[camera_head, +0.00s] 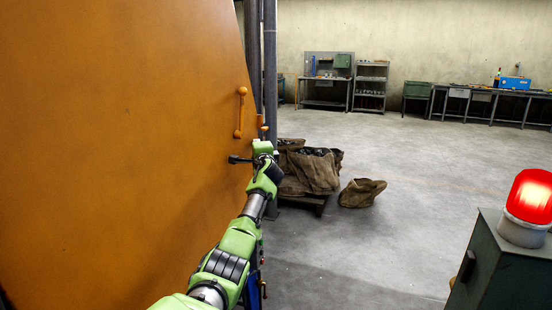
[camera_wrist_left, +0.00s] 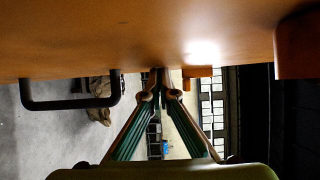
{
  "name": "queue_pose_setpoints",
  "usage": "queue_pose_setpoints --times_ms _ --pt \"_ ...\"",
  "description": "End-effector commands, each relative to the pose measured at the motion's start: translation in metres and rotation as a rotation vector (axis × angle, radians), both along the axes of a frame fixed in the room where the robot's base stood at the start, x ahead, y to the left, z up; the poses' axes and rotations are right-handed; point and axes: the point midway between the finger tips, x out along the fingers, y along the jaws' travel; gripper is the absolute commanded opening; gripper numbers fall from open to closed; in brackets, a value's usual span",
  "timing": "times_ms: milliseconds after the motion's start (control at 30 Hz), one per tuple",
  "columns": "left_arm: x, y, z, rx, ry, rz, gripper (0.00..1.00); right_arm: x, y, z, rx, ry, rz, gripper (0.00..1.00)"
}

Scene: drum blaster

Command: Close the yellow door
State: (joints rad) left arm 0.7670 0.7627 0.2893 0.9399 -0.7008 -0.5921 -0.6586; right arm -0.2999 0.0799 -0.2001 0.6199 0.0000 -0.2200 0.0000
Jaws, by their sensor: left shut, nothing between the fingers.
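The large yellow-orange door (camera_head: 120,130) fills the left side of the head view, and its surface spans the top of the left wrist view (camera_wrist_left: 130,35). An orange handle (camera_head: 240,112) is mounted near its right edge. A black bar handle (camera_wrist_left: 70,104) shows at the left of the wrist view. My left gripper (camera_head: 264,148) is at the door's right edge, below the orange handle. In the wrist view its fingertips (camera_wrist_left: 160,78) are together, empty, and close to the door surface; contact cannot be told. My right gripper is not in view.
Dark vertical posts (camera_head: 270,60) stand just beyond the door edge. Brown sacks (camera_head: 312,170) sit on a low pallet, with another on the floor (camera_head: 361,193). A grey-green box (camera_head: 502,265) with a red lamp (camera_head: 529,200) stands at right. The middle floor is clear.

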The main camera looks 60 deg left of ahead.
Motion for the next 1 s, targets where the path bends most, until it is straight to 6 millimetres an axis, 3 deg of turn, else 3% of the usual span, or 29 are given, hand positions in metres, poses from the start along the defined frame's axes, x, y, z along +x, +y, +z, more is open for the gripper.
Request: queue_pose_setpoints --times_ms 700,1000 --pt "-0.029 -0.090 -0.002 0.000 0.005 -0.010 0.00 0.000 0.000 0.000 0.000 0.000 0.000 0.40" --pt "-0.033 -0.101 -0.001 -0.002 0.004 -0.010 0.00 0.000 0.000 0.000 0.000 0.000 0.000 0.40"
